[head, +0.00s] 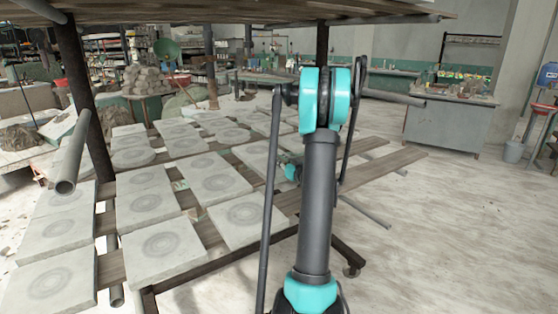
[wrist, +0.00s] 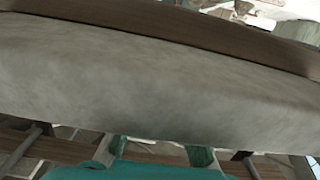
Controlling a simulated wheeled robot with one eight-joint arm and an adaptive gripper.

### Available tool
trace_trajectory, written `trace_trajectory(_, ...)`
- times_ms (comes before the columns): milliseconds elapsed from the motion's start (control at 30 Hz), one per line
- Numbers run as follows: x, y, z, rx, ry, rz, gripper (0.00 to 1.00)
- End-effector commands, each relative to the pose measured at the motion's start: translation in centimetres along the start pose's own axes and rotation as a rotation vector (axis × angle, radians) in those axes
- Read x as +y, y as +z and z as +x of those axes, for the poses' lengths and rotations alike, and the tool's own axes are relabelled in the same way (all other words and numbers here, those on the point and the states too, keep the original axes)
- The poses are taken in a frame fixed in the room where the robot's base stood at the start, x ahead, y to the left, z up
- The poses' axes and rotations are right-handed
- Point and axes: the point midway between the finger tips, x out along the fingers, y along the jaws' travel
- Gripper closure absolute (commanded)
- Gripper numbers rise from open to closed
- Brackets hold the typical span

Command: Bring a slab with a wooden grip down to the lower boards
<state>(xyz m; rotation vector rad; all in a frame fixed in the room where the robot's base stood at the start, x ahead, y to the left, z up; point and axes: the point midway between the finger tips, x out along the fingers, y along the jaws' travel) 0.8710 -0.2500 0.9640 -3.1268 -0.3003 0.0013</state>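In the wrist view a pale grey slab (wrist: 150,85) crosses the frame very close up, with a dark brown wooden strip (wrist: 185,28) along its upper edge. I cannot tell whether this strip is a grip or a board. My gripper (wrist: 152,150) shows at the bottom, its two fingers apart near the slab's lower edge; contact cannot be told. In the head view my gripper (head: 288,168) is small and partly hidden by my arm, low over the rack. The lower boards (head: 375,175) carry several square slabs with ring marks (head: 220,178). No wooden grip is clearly visible there.
An upper shelf (head: 230,12) hangs above the rack. The boards' right ends are bare. Open floor (head: 450,235) lies to the right, with a grey cabinet (head: 448,122) behind.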

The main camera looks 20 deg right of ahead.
Motion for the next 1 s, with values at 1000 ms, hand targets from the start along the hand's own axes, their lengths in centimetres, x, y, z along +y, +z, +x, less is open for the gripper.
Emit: trace_trajectory(1000, 0.0, -7.0, 0.0, 0.0, 0.0, 0.0, 0.59)
